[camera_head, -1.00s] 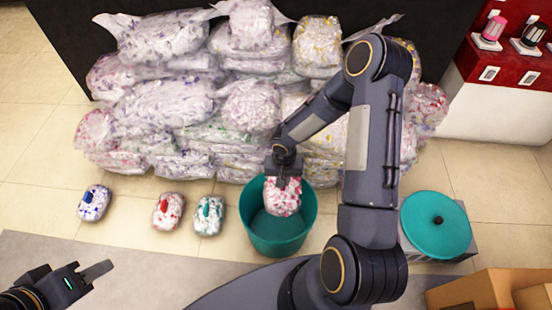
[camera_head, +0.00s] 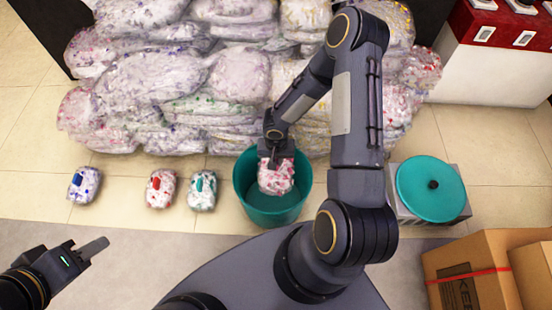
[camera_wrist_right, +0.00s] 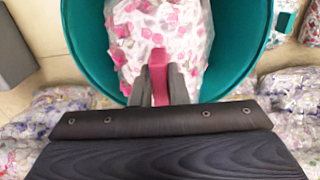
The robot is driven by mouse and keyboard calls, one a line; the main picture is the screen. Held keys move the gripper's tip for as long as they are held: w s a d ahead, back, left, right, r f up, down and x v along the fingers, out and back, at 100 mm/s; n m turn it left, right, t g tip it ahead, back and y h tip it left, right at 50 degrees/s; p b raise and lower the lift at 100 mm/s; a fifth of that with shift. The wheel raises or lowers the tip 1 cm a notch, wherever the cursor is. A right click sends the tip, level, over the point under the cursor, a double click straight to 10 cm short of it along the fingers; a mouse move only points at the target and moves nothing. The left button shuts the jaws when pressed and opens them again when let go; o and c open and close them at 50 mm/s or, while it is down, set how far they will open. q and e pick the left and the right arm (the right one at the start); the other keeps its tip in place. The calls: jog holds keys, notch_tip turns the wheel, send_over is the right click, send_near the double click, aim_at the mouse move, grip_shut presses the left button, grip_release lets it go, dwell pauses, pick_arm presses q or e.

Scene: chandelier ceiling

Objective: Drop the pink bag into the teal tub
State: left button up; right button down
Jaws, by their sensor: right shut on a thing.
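The pink bag (camera_head: 277,177), clear plastic with pink and white bits, hangs at the mouth of the round teal tub (camera_head: 241,182). My right gripper (camera_head: 272,158) is above it. In the right wrist view the right gripper (camera_wrist_right: 158,88) is shut on the bag's pink handle, with the pink bag (camera_wrist_right: 160,30) inside the outline of the teal tub (camera_wrist_right: 91,62). I cannot tell whether the bag touches the tub's wall or floor. My left gripper (camera_head: 95,247) is low at the left, away from the bags; its jaw gap does not show clearly.
A blue-tagged bag (camera_head: 84,185), a red-tagged bag (camera_head: 161,188) and a green-tagged bag (camera_head: 203,190) lie left of the tub. A heap of bags (camera_head: 150,85) rises behind. A teal lid (camera_head: 430,187) on a grey block and cardboard boxes (camera_head: 475,275) are at the right.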

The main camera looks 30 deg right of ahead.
jog(key=c, duration=1.3)
grip_release()
jog(key=shift+r, duration=0.1)
notch_tip(320, 180, up, 8)
jog(key=p, duration=0.2)
jog(key=shift+p, duration=0.35)
